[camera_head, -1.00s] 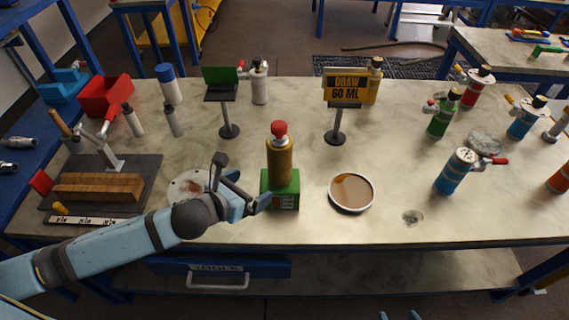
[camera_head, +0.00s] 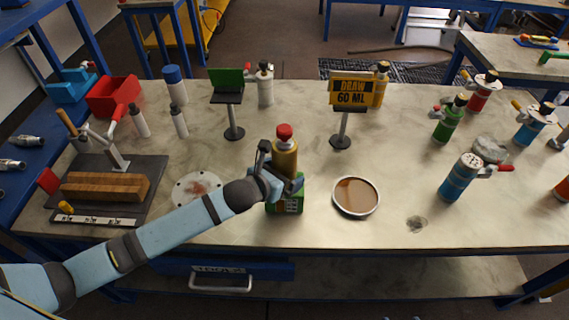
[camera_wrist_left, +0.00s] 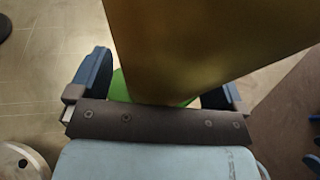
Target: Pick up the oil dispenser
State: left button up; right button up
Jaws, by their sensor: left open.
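The oil dispenser appears to be the gold-brown bottle with a red cap (camera_head: 285,146). It stands upright in a green block with a label (camera_head: 290,204), near the front of the table. My left gripper (camera_head: 280,174) is open at the bottle's lower body, just above the green block, with a finger on either side. In the left wrist view the gold body (camera_wrist_left: 195,45) fills the space between the two blue-grey fingers. Some of the green block shows beneath it. Whether the fingers touch the bottle cannot be told. My right gripper is not in view.
A round dish of brown liquid (camera_head: 356,196) sits right of the green block. A white round plate (camera_head: 190,188) lies left, beside my arm. A "DRAW 60 ML" sign (camera_head: 350,91) stands behind.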

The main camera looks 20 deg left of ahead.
pick_arm(q)
jog(key=shift+r, duration=0.1)
jog(key=c, duration=1.2)
jog(key=shift+c, duration=0.2)
